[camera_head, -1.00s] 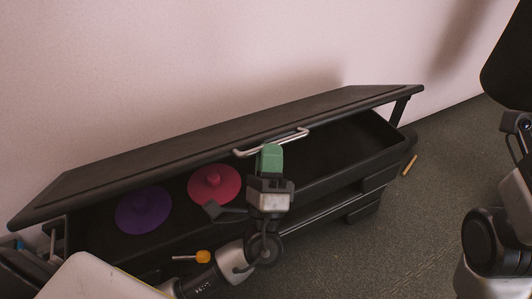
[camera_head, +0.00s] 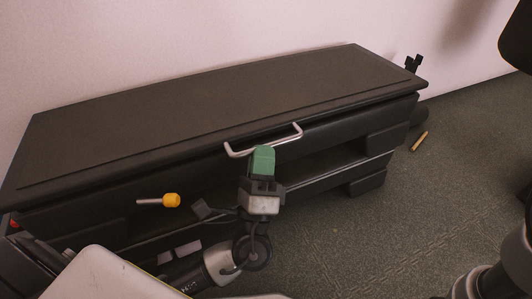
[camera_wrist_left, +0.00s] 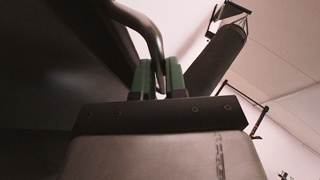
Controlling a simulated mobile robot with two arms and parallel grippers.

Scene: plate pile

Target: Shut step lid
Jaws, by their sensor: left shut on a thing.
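The step's dark lid (camera_head: 220,115) lies low over the black box (camera_head: 375,125) and hides its inside. I cannot tell whether a small gap remains under its front edge. The silver bar handle (camera_head: 285,136) sits on the lid's front edge. My left gripper (camera_head: 263,160), with green fingertips, reaches the handle from the front. In the left wrist view, the bent metal handle (camera_wrist_left: 150,35) runs down between the green fingers (camera_wrist_left: 160,78), which are shut on it. My right gripper is not in view.
A yellow-tipped tool (camera_head: 170,200) shows in front of the box at left. A small orange stick (camera_head: 419,141) lies on the grey carpet to the right. The pink wall (camera_head: 180,40) stands behind.

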